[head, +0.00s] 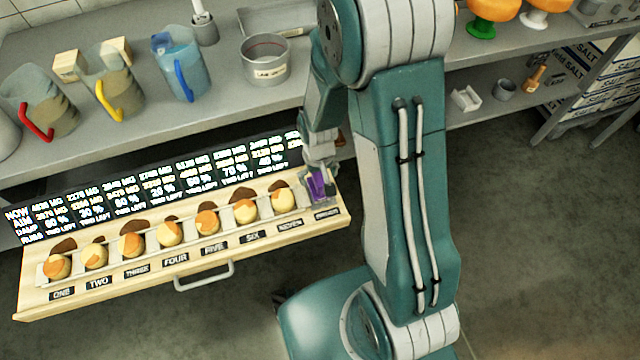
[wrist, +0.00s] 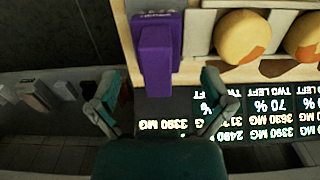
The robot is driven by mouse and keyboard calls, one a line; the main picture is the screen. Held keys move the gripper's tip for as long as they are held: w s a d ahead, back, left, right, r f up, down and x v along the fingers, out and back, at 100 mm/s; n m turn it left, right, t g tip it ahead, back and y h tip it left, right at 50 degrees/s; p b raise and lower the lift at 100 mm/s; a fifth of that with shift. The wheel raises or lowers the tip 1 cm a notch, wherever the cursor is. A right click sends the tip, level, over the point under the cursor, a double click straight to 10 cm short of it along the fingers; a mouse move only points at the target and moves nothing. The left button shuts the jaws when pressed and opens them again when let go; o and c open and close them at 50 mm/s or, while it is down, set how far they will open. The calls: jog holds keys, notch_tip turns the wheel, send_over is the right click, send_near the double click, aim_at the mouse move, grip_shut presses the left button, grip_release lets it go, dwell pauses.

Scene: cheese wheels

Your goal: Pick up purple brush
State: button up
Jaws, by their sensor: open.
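The purple brush (head: 318,187) stands at the right end of the pulled-out wooden drawer (head: 110,300), beside the last cheese wheel. In the wrist view it is a purple block (wrist: 157,62) near the top middle. My gripper (head: 318,178) is over that drawer end and partly hides the brush in the head view. In the wrist view the gripper (wrist: 160,88) has its two fingers spread wide, one on each side of the brush's near end. I see a gap on both sides and no contact. How deep the fingers reach around it I cannot tell.
Several cheese wheels (head: 170,233) sit in a row along the drawer, left of the brush. A lit text panel (head: 150,180) stands behind them. Jugs with coloured handles (head: 182,70) and a round tin (head: 265,60) stand on the counter above. Open floor (head: 540,220) lies to the right.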

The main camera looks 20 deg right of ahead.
notch_tip(320, 180, down, 4)
jog(key=shift+w, duration=0.1)
jog(key=shift+d+f, duration=0.15)
jog(key=shift+f, duration=0.55)
jog(key=c, duration=1.2)
